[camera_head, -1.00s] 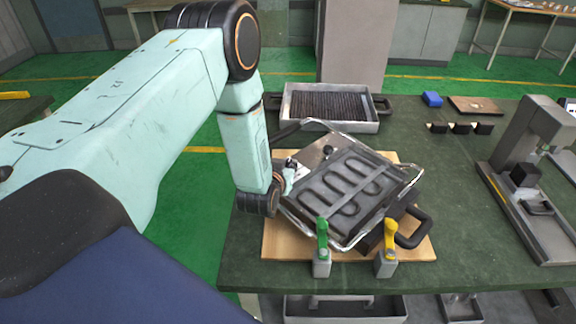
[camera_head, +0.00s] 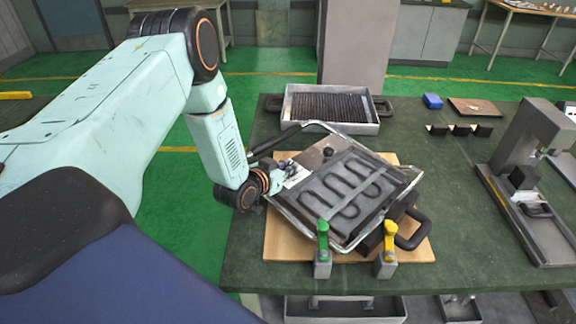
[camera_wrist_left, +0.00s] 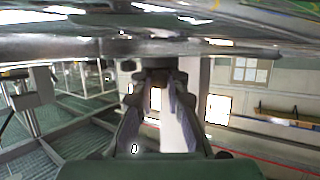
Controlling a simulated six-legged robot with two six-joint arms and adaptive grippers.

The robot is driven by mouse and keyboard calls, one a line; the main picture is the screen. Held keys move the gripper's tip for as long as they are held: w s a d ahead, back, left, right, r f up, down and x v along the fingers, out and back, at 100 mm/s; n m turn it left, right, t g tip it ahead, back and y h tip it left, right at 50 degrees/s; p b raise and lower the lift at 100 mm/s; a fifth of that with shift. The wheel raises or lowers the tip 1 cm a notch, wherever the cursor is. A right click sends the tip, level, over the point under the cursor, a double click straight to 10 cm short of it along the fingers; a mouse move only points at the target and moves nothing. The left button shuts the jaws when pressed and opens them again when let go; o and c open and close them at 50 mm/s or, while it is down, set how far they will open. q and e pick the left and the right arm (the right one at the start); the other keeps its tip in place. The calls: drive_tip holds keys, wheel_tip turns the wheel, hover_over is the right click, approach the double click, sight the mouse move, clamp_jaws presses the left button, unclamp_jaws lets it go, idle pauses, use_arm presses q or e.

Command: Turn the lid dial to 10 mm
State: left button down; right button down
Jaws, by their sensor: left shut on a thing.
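The grill lid (camera_head: 345,185) stands raised and tilted over the wooden board, with a looping heating element on its face and a metal rim. A small black knob (camera_head: 328,152) sits on its upper plate. My left gripper (camera_head: 287,176) is at the lid's left edge. In the left wrist view its fingers (camera_wrist_left: 157,80) close around a small dark piece, seemingly the lid dial (camera_wrist_left: 157,74), under the lid's edge. The dial's scale and setting cannot be read. My right gripper is out of view.
A green-handled clamp (camera_head: 323,245) and a yellow-handled clamp (camera_head: 389,245) stand at the front of the wooden board (camera_head: 285,245). A ribbed grill tray (camera_head: 335,107) lies behind. A grey machine (camera_head: 530,160) stands at right. The table between is clear.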

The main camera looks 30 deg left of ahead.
use_arm(q)
drive_tip(key=shift+a+r+m+h, duration=0.1)
drive_tip(key=shift+a+m+h, duration=0.15)
drive_tip(key=shift+m+h, duration=0.6)
drive_tip(key=m+h, duration=0.2)
drive_tip(key=h, duration=0.1)
drive_tip(key=shift+w+g, duration=0.1)
drive_tip(key=shift+g, duration=0.2)
drive_tip(key=m+g+h, duration=0.2)
drive_tip(key=m+h, duration=0.1)
drive_tip(key=m, duration=0.1)
drive_tip(key=shift+w+a+h+b, duration=0.1)
drive_tip(key=shift+a+h+b, duration=0.05)
drive_tip(key=shift+h+b, duration=0.25)
drive_tip(key=shift+m+g+h, duration=0.3)
drive_tip(key=shift+m+h, duration=0.15)
drive_tip(key=c, duration=1.4)
unclamp_jaws()
drive_tip(key=shift+o, duration=0.2)
drive_tip(key=v, duration=1.2)
